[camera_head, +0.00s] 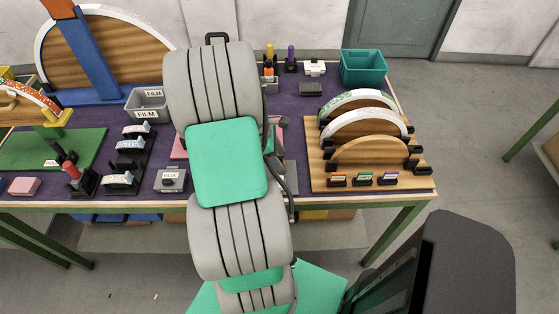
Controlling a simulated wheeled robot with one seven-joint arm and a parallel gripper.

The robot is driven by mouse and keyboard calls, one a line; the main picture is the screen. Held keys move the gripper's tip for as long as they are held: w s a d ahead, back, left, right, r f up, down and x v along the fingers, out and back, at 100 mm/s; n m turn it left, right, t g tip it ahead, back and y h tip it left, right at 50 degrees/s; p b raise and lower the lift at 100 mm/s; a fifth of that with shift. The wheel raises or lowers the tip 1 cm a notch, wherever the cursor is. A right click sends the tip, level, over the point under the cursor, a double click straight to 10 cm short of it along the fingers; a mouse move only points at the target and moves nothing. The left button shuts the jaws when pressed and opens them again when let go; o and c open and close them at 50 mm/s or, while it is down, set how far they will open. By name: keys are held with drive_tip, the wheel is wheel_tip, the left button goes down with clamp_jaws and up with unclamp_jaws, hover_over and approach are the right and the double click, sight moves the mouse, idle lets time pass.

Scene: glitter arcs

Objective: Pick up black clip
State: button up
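Several small black clips sit on the wooden board (318,178) at the right of the table, at the ends of its arcs. One black clip (409,130) is at the right end of the white arc, another black clip (413,163) is lower right, and a black clip (331,155) is on the left side. Which one the task means, I cannot tell. My grey and green arm rises through the middle of the view and covers part of the table. My gripper cannot be made out; the arm hides whatever lies behind it.
A teal bin (362,67) stands at the back right, with a small dark block (311,89) to its left. A grey FILM tray (147,105) and small stands are left of my arm. A large wooden arc (112,50) stands back left. Floor right of the table is open.

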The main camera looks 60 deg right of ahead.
clamp_jaws()
idle(0.4)
drive_tip(key=shift+r, duration=0.45)
drive_tip(key=w+a+r+p, duration=0.4)
drive_tip(key=a+r+p, duration=0.1)
drive_tip(key=a+r, duration=0.8)
wheel_tip(320, 180, up, 3)
drive_tip(key=shift+a+r, duration=0.1)
drive_tip(key=shift+a, duration=0.05)
drive_tip(key=shift+w, duration=0.15)
